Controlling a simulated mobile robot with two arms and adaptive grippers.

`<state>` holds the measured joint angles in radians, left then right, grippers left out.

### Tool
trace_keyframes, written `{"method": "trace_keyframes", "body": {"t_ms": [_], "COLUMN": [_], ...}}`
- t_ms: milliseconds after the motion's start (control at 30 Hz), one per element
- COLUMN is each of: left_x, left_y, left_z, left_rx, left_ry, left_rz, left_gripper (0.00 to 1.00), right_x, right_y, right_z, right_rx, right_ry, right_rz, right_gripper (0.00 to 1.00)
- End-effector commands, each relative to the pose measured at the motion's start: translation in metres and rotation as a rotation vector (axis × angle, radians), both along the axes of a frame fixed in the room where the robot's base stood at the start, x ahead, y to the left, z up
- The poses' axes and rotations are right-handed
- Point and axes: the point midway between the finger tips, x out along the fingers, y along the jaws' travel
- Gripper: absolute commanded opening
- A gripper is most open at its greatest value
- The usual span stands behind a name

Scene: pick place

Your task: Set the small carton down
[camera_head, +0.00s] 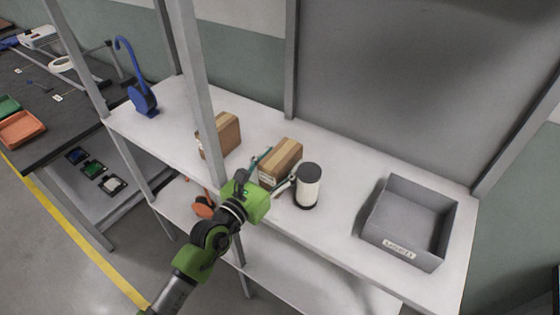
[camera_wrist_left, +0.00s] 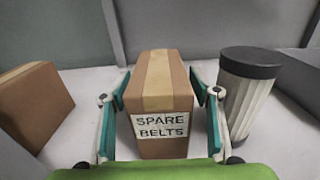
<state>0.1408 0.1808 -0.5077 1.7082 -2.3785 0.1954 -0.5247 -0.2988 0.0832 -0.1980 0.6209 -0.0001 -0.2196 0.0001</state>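The small carton (camera_head: 281,162) is a brown box with a tan tape strip. Its white label reads "SPARE BELTS" in the left wrist view (camera_wrist_left: 161,92). My left gripper (camera_head: 278,172) reaches it from the front, with one teal-padded finger on each side. In the left wrist view the pads (camera_wrist_left: 160,88) lie against the carton's two sides, so the gripper looks shut on it. The carton is upright, at or just above the white shelf (camera_head: 335,215); I cannot tell if its base touches. My right gripper is not in view.
A black-capped white canister (camera_head: 307,187) stands close to the carton's right. Another brown box (camera_head: 220,135) is to its left, behind a shelf post (camera_head: 200,90). A grey bin (camera_head: 410,222) stands at the right, and a blue headset stand (camera_head: 142,97) at the far left.

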Motion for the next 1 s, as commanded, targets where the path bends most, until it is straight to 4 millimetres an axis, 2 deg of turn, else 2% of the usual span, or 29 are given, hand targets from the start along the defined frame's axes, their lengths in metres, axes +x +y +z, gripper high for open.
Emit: {"method": "trace_keyframes", "body": {"t_ms": [267, 467, 800, 1000], "left_x": [0.0, -0.026, -0.081, -0.095], "left_y": [0.0, 0.018, 0.059, 0.069], "left_z": [0.007, 0.001, 0.0, 0.002], "left_rx": [0.0, 0.001, 0.002, 0.001], "left_ry": [-0.001, 0.001, 0.001, 0.001], "left_rz": [0.0, 0.0, -0.001, -0.001], "left_gripper": [0.56, 0.56, 0.56, 0.56], "right_x": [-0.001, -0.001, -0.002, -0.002], "right_y": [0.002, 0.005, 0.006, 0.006], "right_z": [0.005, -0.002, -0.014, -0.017], "right_rx": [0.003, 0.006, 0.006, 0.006], "right_ry": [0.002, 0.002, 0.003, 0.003], "right_rz": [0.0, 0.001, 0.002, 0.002], "right_gripper": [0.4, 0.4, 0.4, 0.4]}}
